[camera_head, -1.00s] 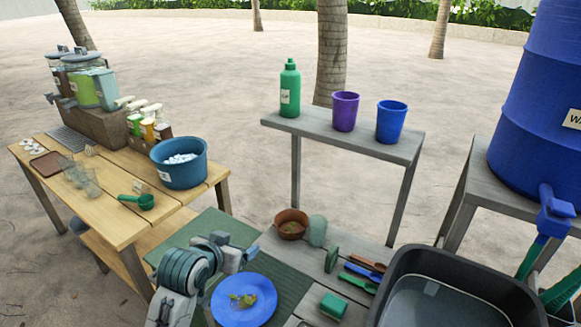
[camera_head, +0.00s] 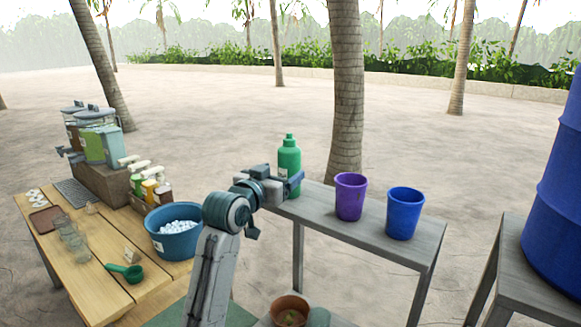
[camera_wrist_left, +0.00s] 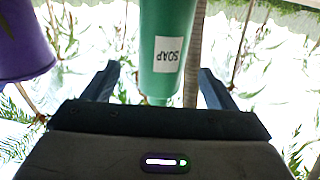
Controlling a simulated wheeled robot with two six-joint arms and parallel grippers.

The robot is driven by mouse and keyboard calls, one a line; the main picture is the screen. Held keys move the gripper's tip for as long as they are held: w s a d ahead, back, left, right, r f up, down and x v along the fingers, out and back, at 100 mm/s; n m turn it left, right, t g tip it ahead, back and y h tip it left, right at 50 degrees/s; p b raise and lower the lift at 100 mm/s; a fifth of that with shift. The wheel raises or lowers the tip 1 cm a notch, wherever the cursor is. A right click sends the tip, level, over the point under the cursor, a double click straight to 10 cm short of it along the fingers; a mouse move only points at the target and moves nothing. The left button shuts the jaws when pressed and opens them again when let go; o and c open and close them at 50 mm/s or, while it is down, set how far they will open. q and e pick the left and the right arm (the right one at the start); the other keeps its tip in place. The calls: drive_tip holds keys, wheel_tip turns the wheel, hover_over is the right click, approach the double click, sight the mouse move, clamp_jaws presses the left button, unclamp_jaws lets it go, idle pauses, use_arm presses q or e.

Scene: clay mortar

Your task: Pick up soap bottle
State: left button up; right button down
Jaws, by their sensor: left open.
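The green soap bottle (camera_head: 288,160) stands upright at the left end of a grey shelf (camera_head: 390,248). In the left wrist view the bottle (camera_wrist_left: 172,30) appears upside down with its "SOAP" label, lying between the two fingers. My left gripper (camera_head: 290,185) is at the bottle's lower body in the head view and hides part of it. In the wrist view the left gripper (camera_wrist_left: 158,85) is open, with a gap between each finger and the bottle. My right gripper is not in view.
A purple cup (camera_head: 350,196) and a blue cup (camera_head: 404,213) stand on the shelf right of the bottle. A blue tub (camera_head: 172,240) with white pieces stands on the wooden table at left. A large blue barrel (camera_head: 556,190) is at right.

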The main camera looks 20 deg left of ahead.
sight(292, 164)
use_arm(q)
drive_tip(key=shift+w+d, duration=0.15)
drive_tip(key=shift+w, duration=0.9)
drive_tip(key=w+p, duration=0.1)
drive_tip(key=w, duration=0.1)
drive_tip(key=w+p, duration=0.1)
drive_tip(key=w, duration=0.1)
drive_tip(key=shift+d+p, duration=0.3)
drive_tip(key=shift+p, duration=0.05)
drive_tip(key=shift+w+d+f, duration=0.1)
drive_tip(key=shift+w+d, duration=0.05)
drive_tip(key=shift+w, duration=0.45)
drive_tip(key=shift+s, duration=0.1)
drive_tip(key=c, duration=1.3)
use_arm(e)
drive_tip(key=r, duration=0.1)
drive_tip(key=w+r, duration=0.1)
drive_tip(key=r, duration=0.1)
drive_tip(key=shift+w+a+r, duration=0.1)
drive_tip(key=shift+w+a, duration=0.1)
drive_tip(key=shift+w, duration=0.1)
